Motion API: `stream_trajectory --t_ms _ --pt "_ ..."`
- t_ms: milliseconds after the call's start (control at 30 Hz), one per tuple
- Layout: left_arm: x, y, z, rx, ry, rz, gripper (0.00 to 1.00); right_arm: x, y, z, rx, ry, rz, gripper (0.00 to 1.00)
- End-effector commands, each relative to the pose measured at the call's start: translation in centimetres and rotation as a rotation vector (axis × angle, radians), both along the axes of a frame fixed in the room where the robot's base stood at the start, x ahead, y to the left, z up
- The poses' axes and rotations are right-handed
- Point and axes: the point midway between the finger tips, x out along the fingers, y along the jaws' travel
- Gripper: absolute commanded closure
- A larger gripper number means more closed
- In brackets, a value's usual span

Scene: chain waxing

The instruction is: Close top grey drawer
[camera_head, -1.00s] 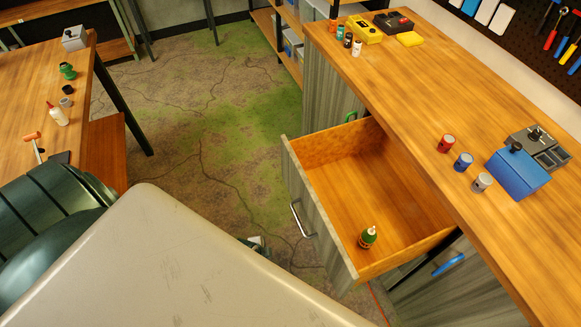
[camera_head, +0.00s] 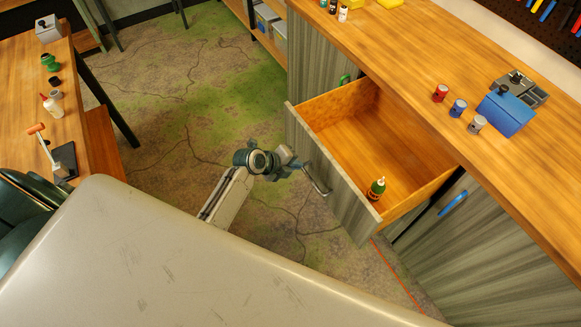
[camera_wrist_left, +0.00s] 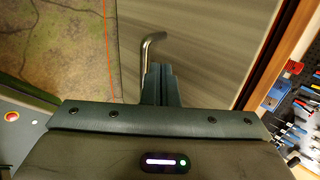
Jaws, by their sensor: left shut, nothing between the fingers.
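The top grey drawer (camera_head: 335,185) is pulled well out from under the wooden workbench. It has a grey wood-grain front, a wooden inside and a metal bar handle (camera_head: 316,181). A small green bottle (camera_head: 376,189) with an orange tip stands inside it near the front corner. My left gripper (camera_head: 300,164) is at the drawer front, close beside the handle. In the left wrist view its fingers (camera_wrist_left: 161,84) are shut with nothing between them, and the bent handle (camera_wrist_left: 150,45) is right by their tips. I cannot tell whether they touch. My right gripper is out of view.
The workbench top (camera_head: 420,60) holds red, blue and grey cans and a blue box (camera_head: 505,112). A grey cabinet door with a blue handle (camera_head: 453,203) is below right. A second table (camera_head: 25,90) stands at left. The floor before the drawer is open.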

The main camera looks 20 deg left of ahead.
Motion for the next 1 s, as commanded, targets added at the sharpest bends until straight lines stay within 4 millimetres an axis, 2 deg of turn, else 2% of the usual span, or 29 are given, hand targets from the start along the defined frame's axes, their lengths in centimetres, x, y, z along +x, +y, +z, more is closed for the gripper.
stream_trajectory --t_ms 33,100,300,1000 --pt "0.7 -0.5 -1.2 -0.002 0.0 0.001 1.0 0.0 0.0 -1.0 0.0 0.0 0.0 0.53" --pt "1.4 -1.1 -2.1 -0.001 0.001 0.001 1.0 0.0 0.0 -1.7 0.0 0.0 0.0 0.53" --pt "3.0 -2.2 -3.9 0.0 0.002 0.001 1.0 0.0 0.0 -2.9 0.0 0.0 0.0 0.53" --pt "4.0 -3.0 -4.4 -0.001 0.002 0.002 1.0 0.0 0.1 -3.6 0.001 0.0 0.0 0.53"
